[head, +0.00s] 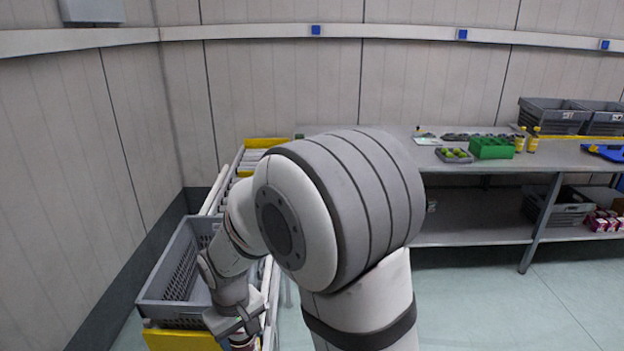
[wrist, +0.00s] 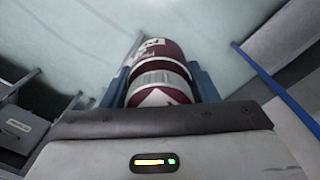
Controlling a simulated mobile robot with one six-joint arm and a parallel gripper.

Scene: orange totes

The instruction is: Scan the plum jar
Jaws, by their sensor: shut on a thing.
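The plum jar (wrist: 158,68) is dark red with a pale, silvery band and white marks on its label. In the wrist view it sits between the two blue-grey fingers of my gripper (wrist: 161,84), which is shut on it. In the head view my gripper (head: 238,325) is low, at the right side of the grey crate, and a small dark red part of the jar (head: 243,344) shows below it at the bottom edge. My arm hides part of the scene. I cannot make out a scanner in either view.
An empty grey crate (head: 167,287) stands on the roller conveyor at left, above a yellow end piece (head: 180,340). A long grey table (head: 545,158) at the back right bears a green crate (head: 491,147), yellow bottles (head: 533,140) and grey bins. Open floor (head: 560,295) lies at right.

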